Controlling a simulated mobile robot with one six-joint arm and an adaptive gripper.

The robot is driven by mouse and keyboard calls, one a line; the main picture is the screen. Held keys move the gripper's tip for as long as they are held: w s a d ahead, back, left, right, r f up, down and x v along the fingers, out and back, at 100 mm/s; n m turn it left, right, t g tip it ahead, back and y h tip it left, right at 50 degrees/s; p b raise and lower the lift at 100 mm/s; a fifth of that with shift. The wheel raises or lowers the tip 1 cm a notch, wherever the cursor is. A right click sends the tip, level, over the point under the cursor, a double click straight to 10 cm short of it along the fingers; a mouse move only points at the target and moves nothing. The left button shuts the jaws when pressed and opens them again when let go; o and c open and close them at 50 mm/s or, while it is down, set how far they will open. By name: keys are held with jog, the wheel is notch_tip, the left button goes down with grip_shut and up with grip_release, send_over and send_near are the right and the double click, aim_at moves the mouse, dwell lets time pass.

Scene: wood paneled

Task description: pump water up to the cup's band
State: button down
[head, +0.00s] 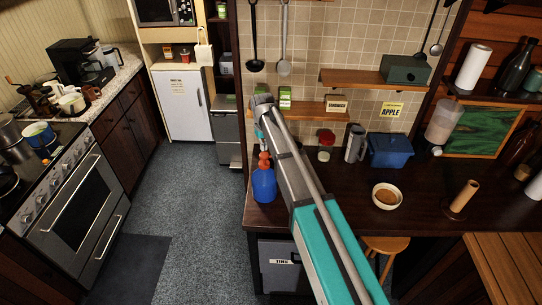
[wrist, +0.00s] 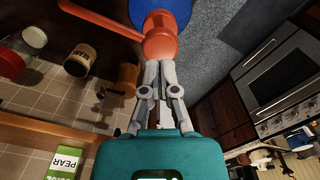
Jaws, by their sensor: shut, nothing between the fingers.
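A blue pump bottle (head: 264,184) with an orange-red pump head stands on the dark counter at its left end. In the wrist view the orange pump head (wrist: 160,42) and its long spout, pointing left, show above the blue body (wrist: 172,10). My gripper (wrist: 163,66) is shut and empty, its fingertips at the pump head; I cannot tell whether they touch it. In the head view my arm hides most of the gripper. I cannot make out a cup with a band under the spout in either view.
A red-lidded jar (head: 325,153), a grey jug (head: 355,143), a blue bin (head: 391,150) and a bowl (head: 385,196) stand along the counter. A shelf (head: 315,110) hangs above the bottle. Open floor lies left of the counter.

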aim_at(264, 155)
jog(key=shift+f+b, duration=2.3)
jog(key=shift+r+p, duration=1.8)
jog(key=shift+p, duration=0.05)
dwell(1.0)
jog(key=shift+r+p, duration=2.45)
jog(key=s+d+f+m+b, duration=0.2)
jog(key=s+d+f+b, duration=0.8)
jog(key=s, duration=0.3)
jog(key=s+d+f+m+b, duration=0.3)
jog(key=s+d+f+b, duration=0.8)
jog(key=s, duration=0.2)
jog(key=shift+d+f+m+b, duration=0.2)
jog(key=shift+f+m+b, duration=0.1)
jog(key=shift+f+b, duration=0.05)
